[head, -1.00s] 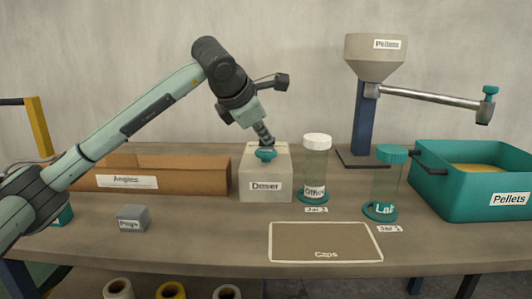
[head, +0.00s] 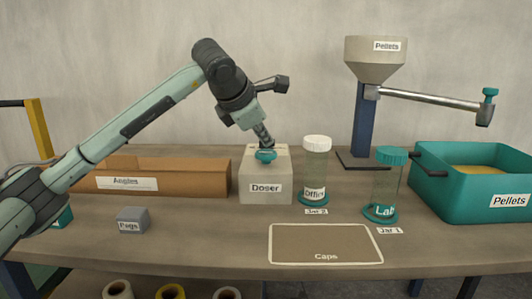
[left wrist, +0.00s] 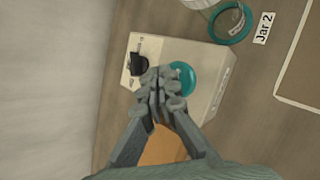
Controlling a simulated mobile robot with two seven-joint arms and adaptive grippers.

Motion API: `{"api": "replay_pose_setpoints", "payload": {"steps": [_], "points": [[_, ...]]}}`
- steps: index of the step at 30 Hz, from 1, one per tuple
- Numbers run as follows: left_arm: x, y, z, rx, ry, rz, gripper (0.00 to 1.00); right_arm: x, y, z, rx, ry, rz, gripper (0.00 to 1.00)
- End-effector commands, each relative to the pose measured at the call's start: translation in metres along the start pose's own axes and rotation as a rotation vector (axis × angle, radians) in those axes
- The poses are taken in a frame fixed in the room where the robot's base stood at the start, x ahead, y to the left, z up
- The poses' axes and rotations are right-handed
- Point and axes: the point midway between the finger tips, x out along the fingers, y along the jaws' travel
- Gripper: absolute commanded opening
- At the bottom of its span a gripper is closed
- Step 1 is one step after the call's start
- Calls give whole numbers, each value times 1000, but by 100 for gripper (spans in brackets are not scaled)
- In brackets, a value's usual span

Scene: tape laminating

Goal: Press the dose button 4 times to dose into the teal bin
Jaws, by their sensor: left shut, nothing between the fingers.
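The Doser (head: 265,188) is a beige box with a label on its front, standing at the middle of the bench. Its teal round button (head: 265,156) is on top; it also shows in the left wrist view (left wrist: 183,78). My left gripper (head: 268,144) is shut and empty, pointing down with its fingertips at the button. I cannot tell whether they touch it. In the left wrist view the gripper (left wrist: 162,82) covers part of the button. The teal bin (head: 470,198), labelled Pellets, stands at the right with yellowish contents. My right gripper is not in view.
A Pellets hopper (head: 375,58) on a blue post has a long spout arm reaching right. Two capped jars, Office (head: 315,170) and Lab (head: 386,182), stand right of the Doser. A brown Angles box (head: 165,178) and grey Plugs block (head: 132,220) are left. The Caps area (head: 325,240) is empty.

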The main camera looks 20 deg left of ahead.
Motion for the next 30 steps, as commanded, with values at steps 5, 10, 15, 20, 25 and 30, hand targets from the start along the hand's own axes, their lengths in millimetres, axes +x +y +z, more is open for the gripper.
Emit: {"api": "replay_pose_setpoints", "payload": {"steps": [5, 10, 15, 20, 25, 30], "points": [[0, 0, 0, 0, 0, 0, 0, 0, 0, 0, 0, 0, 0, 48], [0, 0, 0, 0, 0, 0, 0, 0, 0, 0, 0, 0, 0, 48], [2, -2, -2, 0, 0, 0, 0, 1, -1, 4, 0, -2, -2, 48], [6, -5, -5, 0, 0, 0, 0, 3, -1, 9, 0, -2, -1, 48], [6, -4, -4, 0, 0, 0, 0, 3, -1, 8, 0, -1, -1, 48], [6, -4, -4, 0, 0, 0, 0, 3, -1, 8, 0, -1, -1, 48]]}}
